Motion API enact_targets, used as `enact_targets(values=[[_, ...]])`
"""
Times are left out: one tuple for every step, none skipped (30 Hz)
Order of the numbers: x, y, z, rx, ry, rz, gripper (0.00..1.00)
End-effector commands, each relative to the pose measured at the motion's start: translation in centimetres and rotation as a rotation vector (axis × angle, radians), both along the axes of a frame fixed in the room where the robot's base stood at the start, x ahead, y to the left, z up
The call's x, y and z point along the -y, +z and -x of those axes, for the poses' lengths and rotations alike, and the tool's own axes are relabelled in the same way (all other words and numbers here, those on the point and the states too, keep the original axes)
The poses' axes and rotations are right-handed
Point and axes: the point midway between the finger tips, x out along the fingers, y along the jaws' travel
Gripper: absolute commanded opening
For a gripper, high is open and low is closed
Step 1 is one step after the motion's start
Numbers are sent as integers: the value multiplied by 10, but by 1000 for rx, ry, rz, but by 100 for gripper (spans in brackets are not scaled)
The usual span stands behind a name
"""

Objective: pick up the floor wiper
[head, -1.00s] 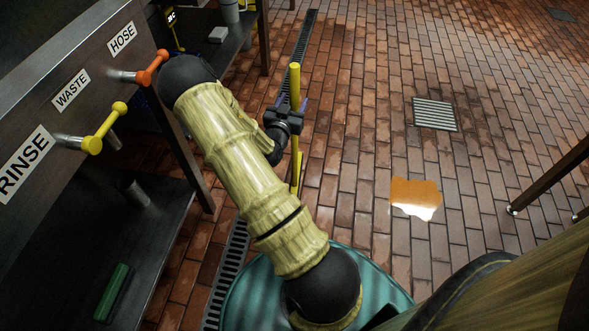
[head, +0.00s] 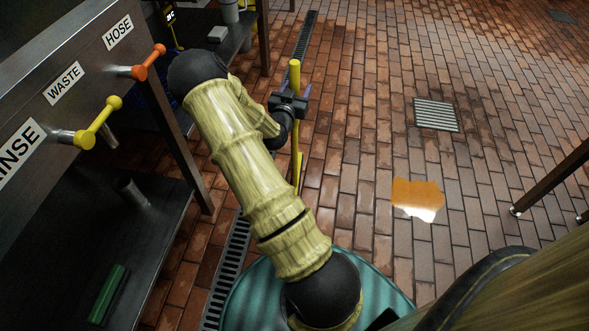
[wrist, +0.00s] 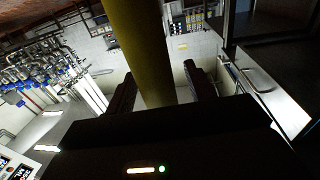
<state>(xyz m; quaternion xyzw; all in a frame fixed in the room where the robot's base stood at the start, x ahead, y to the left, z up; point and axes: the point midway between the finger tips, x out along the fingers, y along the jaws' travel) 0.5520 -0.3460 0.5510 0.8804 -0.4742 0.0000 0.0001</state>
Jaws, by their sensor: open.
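The floor wiper (head: 295,75) is a thin yellow pole that stands nearly upright over the brick floor. Its lower part shows below my gripper, and its foot is hidden by my arm. My gripper (head: 293,95) is at the upper part of the pole, below its top end. In the wrist view the yellow pole (wrist: 140,45) passes between my two dark fingers (wrist: 158,84). The fingers are apart, one on each side, with a visible gap to the right finger. Whether the left finger touches the pole is hard to tell.
A steel panel with an orange valve handle (head: 148,62) and a yellow valve handle (head: 98,122) stands at left, close to my arm. A green block (head: 108,295) lies on the lower shelf. An orange puddle (head: 417,198) and a floor grate (head: 436,115) are in open floor at right.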

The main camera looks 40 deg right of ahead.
Motion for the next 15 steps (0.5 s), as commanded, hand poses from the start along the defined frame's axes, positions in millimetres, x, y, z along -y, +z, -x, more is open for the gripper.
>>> enact_targets(values=[[0, 0, 0, 0, 0, 0, 54], [0, 0, 0, 0, 0, 0, 48], [0, 0, 0, 0, 0, 0, 40], [0, 0, 0, 0, 0, 0, 34], [0, 0, 0, 0, 0, 0, 28], [0, 0, 0, 0, 0, 0, 21], [0, 0, 0, 0, 0, 0, 15], [0, 0, 0, 0, 0, 0, 9], [0, 0, 0, 0, 0, 0, 1], [0, 0, 0, 0, 0, 0, 0], [0, 1, 0, 2, 0, 2, 0], [0, 1, 0, 2, 0, 2, 0], [0, 1, 0, 2, 0, 2, 0], [0, 1, 0, 2, 0, 2, 0], [0, 1, 0, 2, 0, 2, 0]])
